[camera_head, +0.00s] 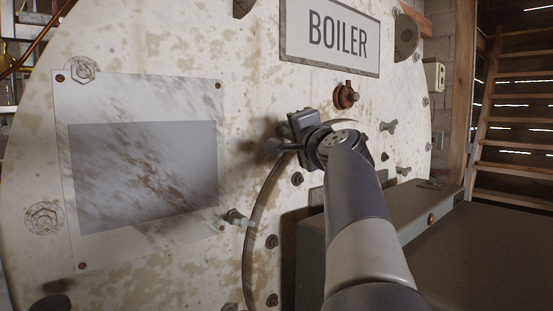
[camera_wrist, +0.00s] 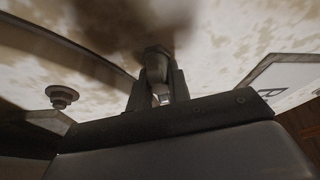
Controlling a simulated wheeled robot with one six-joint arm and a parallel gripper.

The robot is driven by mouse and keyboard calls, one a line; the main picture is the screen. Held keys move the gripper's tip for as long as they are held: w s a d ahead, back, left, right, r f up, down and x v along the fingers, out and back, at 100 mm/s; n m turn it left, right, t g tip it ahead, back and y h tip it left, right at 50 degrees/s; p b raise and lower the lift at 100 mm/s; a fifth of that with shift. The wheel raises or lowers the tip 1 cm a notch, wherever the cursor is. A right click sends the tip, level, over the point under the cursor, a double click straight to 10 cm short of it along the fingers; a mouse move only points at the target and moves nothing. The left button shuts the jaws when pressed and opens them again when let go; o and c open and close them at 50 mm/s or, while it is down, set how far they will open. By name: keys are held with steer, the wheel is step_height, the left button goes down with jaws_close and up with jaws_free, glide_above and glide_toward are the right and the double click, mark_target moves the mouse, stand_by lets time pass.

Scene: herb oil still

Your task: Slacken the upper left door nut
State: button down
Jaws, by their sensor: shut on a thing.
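The boiler (camera_head: 240,60) has a pale, rust-stained face that fills the head view. The curved rim of its round door (camera_head: 258,215) runs behind my arm. My gripper (camera_head: 283,146) is at the upper left of this rim, shut on the upper left door nut. The gripper and its shadow mostly hide the nut in the head view. In the wrist view, the nut (camera_wrist: 157,54) shows as a grey piece between the two finger ends. Other door nuts, with wings, are at the lower left (camera_head: 237,218), the upper right (camera_head: 388,127) and the right (camera_head: 402,170).
A BOILER sign (camera_head: 330,36) is above my gripper, with a rusty fitting (camera_head: 346,96) below it. A riveted plate (camera_head: 140,165) is at the left. A grey box (camera_head: 385,215) is in front of the boiler at the right. Wooden stairs (camera_head: 515,120) stand at the far right.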

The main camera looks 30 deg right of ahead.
steer(key=n+b, duration=0.2)
steer(key=n+t+b, duration=0.1)
steer(key=b, duration=0.2)
steer(key=n+t+y+b, duration=0.1)
steer(key=n+b, duration=0.1)
steer(key=b, duration=0.1)
steer(key=shift+f+n, duration=0.25)
steer(key=shift+n, duration=0.05)
steer(key=c, duration=2.1)
jaws_free()
steer(key=n+b, duration=0.1)
steer(key=n+y+b, duration=0.1)
steer(key=n+b, duration=0.1)
steer(key=shift+r+n+t+y, duration=0.3)
steer(key=shift+t, duration=0.1)
steer(key=shift+c, duration=0.2)
steer(key=shift+b, duration=0.3)
steer(key=o, duration=0.9)
steer(key=b+v, duration=0.2)
steer(key=v, duration=0.8)
steer(key=shift+s, duration=0.45)
